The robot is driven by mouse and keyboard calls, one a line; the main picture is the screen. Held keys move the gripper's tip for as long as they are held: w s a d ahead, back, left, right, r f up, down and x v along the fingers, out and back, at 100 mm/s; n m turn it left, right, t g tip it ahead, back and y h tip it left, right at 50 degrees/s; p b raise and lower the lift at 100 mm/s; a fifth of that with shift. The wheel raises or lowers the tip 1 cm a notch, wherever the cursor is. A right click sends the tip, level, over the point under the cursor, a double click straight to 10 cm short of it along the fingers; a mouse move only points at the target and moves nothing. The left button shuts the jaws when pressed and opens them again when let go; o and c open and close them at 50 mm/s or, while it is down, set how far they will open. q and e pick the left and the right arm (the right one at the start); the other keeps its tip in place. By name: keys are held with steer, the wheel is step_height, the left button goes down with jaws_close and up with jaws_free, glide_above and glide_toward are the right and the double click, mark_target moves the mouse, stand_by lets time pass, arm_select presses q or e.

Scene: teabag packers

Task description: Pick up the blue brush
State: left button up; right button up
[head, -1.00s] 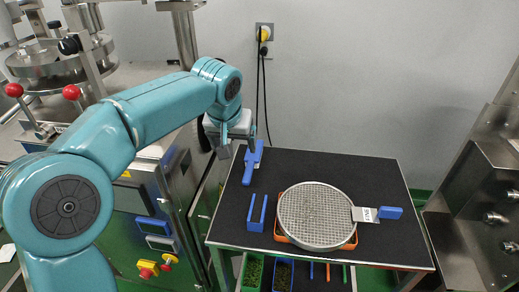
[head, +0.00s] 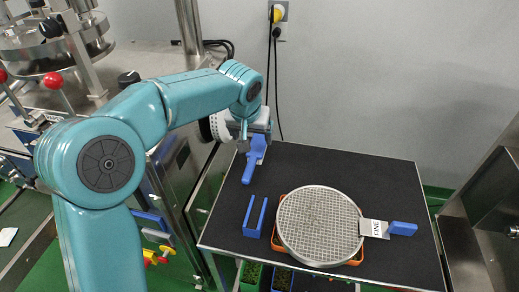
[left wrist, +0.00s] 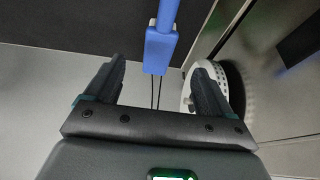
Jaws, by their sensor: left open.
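The blue brush (head: 253,162) lies on the black table top near its far left corner, its long side pointing toward me. My left gripper (head: 255,141) is open over the far end of the brush and hides part of it. In the left wrist view the blue brush (left wrist: 160,48) comes in from the top, its wide end near the gap between the two dark fingers of my left gripper (left wrist: 157,76). The fingers are apart from it on both sides, and nothing is held. My right gripper is not in view.
The black table (head: 350,170) also holds a blue U-shaped holder (head: 254,218), a round sieve (head: 318,225) on an orange tray (head: 354,260), and a blue-handled tool (head: 401,228). A steel machine stands left, with a white perforated round part (left wrist: 203,84) close beside the gripper.

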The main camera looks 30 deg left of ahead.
mark_target(256, 150)
arm_select(q)
steer(key=shift+x, duration=0.85)
steer(key=shift+s+a+f, duration=0.15)
steer(key=shift+s+f, duration=0.05)
steer(key=shift+f, duration=0.45)
steer(key=x, duration=0.5)
steer(key=shift+w+f, duration=0.1)
steer(key=shift+w, duration=0.2)
steer(key=shift+w+f, duration=0.25)
steer(key=shift+s+r, duration=0.1)
steer(key=shift+s, duration=0.05)
steer(key=c, duration=1.2)
